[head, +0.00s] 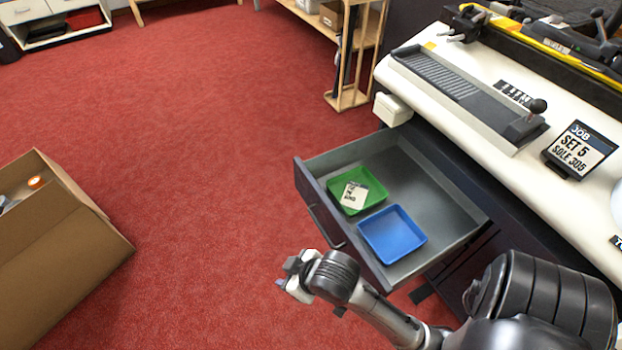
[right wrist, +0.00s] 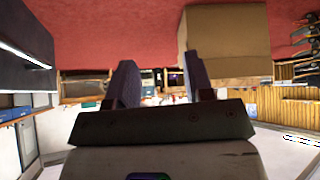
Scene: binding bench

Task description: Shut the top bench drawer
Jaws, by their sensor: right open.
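The top bench drawer (head: 440,212) stands pulled well out of the bench in the head view. Its dark front (head: 325,207) carries a bar handle (head: 325,228) and faces the red floor. A green tray (head: 373,184) with a printed card in it and a blue tray (head: 392,235) lie inside. My right gripper (head: 291,281) is in front of the drawer's near corner, apart from it and empty. Its two fingers are spread in the right wrist view (right wrist: 160,88). A dark panel with a bright strip, which looks like the drawer front (right wrist: 25,60), shows at the left there. My left gripper is not in view.
A cardboard box (head: 95,260) stands on the floor at the left and also shows in the right wrist view (right wrist: 225,35). The white bench top (head: 450,50) holds a slotted tool and a job sign (head: 580,150). Red carpet between box and drawer is clear.

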